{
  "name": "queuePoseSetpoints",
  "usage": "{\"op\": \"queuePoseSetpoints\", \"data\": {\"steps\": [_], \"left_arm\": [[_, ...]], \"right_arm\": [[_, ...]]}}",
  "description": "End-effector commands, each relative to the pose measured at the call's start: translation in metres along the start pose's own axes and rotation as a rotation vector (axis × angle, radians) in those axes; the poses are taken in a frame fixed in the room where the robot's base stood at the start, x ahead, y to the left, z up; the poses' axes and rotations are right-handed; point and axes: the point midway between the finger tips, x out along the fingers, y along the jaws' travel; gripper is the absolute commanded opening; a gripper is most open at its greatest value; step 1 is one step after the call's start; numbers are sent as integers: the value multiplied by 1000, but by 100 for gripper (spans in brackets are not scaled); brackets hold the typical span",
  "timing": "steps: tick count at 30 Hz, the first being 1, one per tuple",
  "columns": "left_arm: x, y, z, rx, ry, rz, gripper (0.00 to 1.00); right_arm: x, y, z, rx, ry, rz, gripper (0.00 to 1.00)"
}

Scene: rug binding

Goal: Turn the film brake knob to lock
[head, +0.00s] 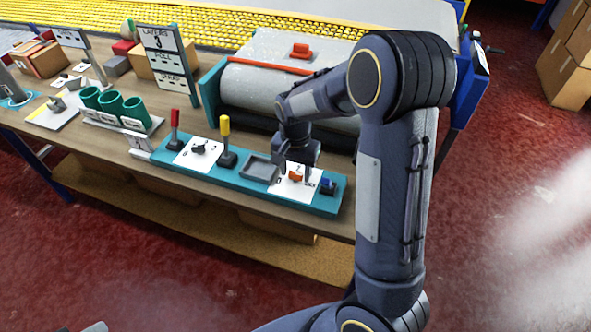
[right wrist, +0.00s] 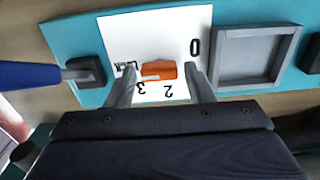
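The film brake knob is a small orange knob (right wrist: 158,70) on a white dial plate (right wrist: 165,32) marked 0, 2, 3 and LOCK. The orange knob also shows in the head view (head: 296,175), near the right end of the teal control panel (head: 318,203). My right gripper (right wrist: 160,76) is open, with one finger on each side of the knob. Gaps show between the fingers and the knob in the right wrist view. The knob's long side lies roughly across the picture there; its exact pointer setting is hard to tell. My left gripper is out of view.
A blue-handled lever (head: 328,186) stands close to the right of the dial, and a grey square tray (head: 259,169) to its left. Yellow (head: 226,140) and red (head: 174,130) levers stand farther left. A wrapped roll (head: 290,85) lies behind.

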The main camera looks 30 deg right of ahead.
Motion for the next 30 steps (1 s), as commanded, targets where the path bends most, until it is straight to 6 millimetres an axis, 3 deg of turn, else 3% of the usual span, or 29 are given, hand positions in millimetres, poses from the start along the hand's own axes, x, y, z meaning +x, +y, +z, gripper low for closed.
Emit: {"op": "queuePoseSetpoints", "data": {"steps": [11,24,30], "left_arm": [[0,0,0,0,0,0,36],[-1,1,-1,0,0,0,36],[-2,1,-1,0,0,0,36]], "right_arm": [[-1,0,1,-3,-2,2,58],[-66,0,0,-2,0,-1,58],[-77,0,0,-3,-1,1,58]]}}
